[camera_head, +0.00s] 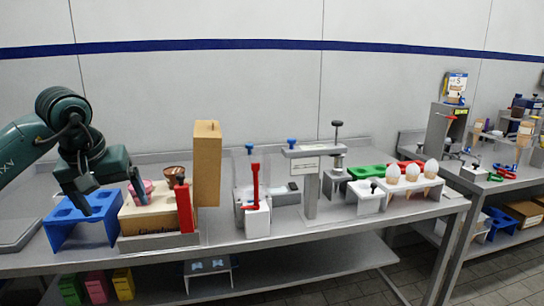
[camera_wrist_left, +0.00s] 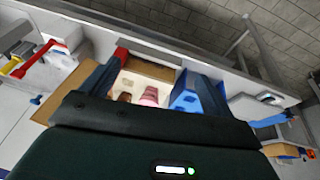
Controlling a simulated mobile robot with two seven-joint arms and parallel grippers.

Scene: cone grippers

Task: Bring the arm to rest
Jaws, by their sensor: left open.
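My left arm comes in from the left in the head view. My left gripper (camera_head: 86,196) hangs fingers-down, open, over the blue holder stand (camera_head: 66,234) and beside the light wooden box (camera_head: 150,220). In the left wrist view the two fingers of my left gripper (camera_wrist_left: 154,88) are spread apart. Between and beyond them are a pink item (camera_wrist_left: 150,97) and a brown item, with nothing gripped. My right gripper is not in view.
Further right are a grey press (camera_head: 312,185) and a white rack with several cones (camera_head: 412,188). A grey metal table (camera_head: 250,255) bears them.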

